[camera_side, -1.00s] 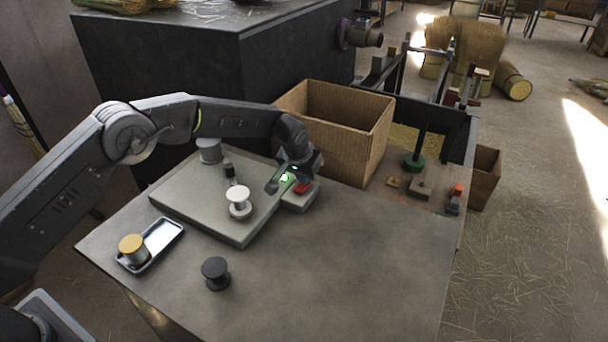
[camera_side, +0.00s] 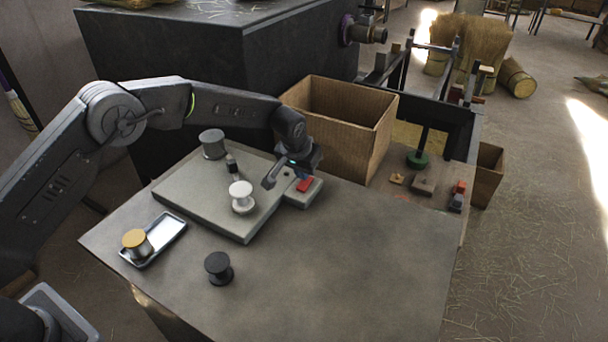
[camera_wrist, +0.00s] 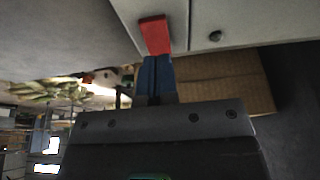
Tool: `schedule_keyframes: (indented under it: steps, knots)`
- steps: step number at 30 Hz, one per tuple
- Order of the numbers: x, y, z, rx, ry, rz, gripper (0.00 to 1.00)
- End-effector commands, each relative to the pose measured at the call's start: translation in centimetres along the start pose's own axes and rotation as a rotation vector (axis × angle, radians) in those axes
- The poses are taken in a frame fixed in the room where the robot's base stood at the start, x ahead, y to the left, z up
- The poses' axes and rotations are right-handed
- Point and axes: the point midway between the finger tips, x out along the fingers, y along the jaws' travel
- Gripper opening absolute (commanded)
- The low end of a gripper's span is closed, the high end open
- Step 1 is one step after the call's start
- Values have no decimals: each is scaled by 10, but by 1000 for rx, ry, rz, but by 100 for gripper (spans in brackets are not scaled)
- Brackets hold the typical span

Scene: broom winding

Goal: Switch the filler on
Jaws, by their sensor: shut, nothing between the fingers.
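A small grey switch box (camera_side: 306,196) with a red switch (camera_side: 304,184) adjoins the right end of the grey base plate. In the wrist view, the red switch (camera_wrist: 154,35) is tilted just beyond the tips of my gripper (camera_wrist: 158,60). The blue fingers are shut with nothing between them. The tips look close to the switch's near end; I cannot tell whether they touch. Beside the switch, a small round lamp (camera_wrist: 215,36) looks dark. In the side view, my gripper hangs over the box and hides part of it.
A white spool (camera_side: 241,196) and a grey spool (camera_side: 213,144) stand on the base plate (camera_side: 190,190). A yellow-topped spool (camera_side: 136,243) sits in a tray (camera_side: 170,237). A black spool (camera_side: 218,267) stands on the table. A cardboard box (camera_side: 350,140) rises close behind my gripper.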

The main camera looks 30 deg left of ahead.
Motion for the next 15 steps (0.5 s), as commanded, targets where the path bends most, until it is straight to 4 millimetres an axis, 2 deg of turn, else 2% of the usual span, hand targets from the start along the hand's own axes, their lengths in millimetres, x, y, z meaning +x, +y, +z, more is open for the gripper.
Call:
schedule_keyframes:
  steps: [9, 15]
  knots:
    - [-73, 0, -4, 0, 3, 1, 0]
    - [-106, 0, -4, 0, 1, 1, 0]
